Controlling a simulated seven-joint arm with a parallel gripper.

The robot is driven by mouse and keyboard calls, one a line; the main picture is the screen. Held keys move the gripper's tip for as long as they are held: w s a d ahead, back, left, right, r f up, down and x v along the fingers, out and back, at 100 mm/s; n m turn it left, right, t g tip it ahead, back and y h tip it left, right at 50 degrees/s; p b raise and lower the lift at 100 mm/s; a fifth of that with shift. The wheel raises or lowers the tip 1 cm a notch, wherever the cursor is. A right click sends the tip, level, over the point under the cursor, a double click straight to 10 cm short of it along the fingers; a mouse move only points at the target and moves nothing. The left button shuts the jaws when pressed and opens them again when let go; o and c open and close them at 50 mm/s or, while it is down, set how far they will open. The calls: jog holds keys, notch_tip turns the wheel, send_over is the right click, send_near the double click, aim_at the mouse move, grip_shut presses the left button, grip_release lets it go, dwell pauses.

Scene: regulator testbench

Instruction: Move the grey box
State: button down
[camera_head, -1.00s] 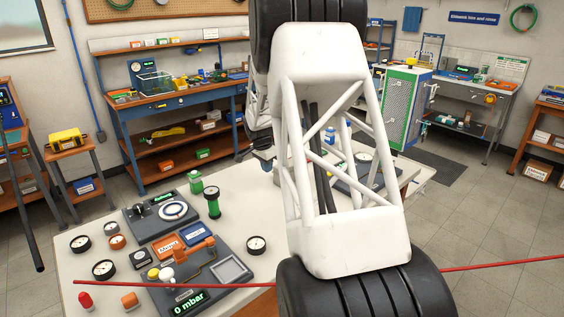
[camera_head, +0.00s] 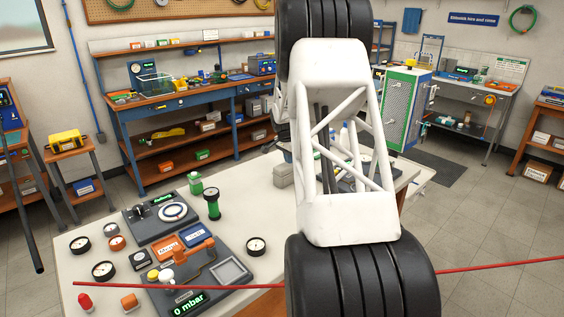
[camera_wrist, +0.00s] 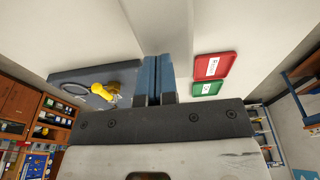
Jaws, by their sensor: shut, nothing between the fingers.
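A small light-grey box (camera_head: 284,175) sits on the white bench top in the head view, just left of my white arm link. I take this to be the grey box; its right side is close to the arm in the picture. In the wrist view my gripper (camera_wrist: 159,78) has its two blue fingers together, with nothing held between them. In the head view my arm hides most of the gripper. I cannot make out the grey box in the wrist view.
The bench top (camera_head: 250,215) carries gauges, a grey panel (camera_head: 205,275) and a green bottle (camera_head: 196,184) on the left. The wrist view shows a red tray (camera_wrist: 214,66), a green tray (camera_wrist: 206,89) and a yellow-handled part (camera_wrist: 104,90). A red line crosses the front.

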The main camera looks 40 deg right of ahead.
jog(key=shift+d+f, duration=0.1)
jog(key=shift+f, duration=0.95)
jog(key=shift+a+f, duration=0.1)
jog(key=shift+a, duration=0.2)
jog(key=a, duration=2)
jog(key=shift+s+a+f, duration=0.1)
jog(key=shift+s+f, duration=0.1)
jog(key=shift+f, duration=0.05)
jog(key=shift+r, duration=0.1)
jog(key=shift+w+r, duration=0.15)
jog(key=shift+r, duration=0.8)
jog(key=shift+r, duration=0.1)
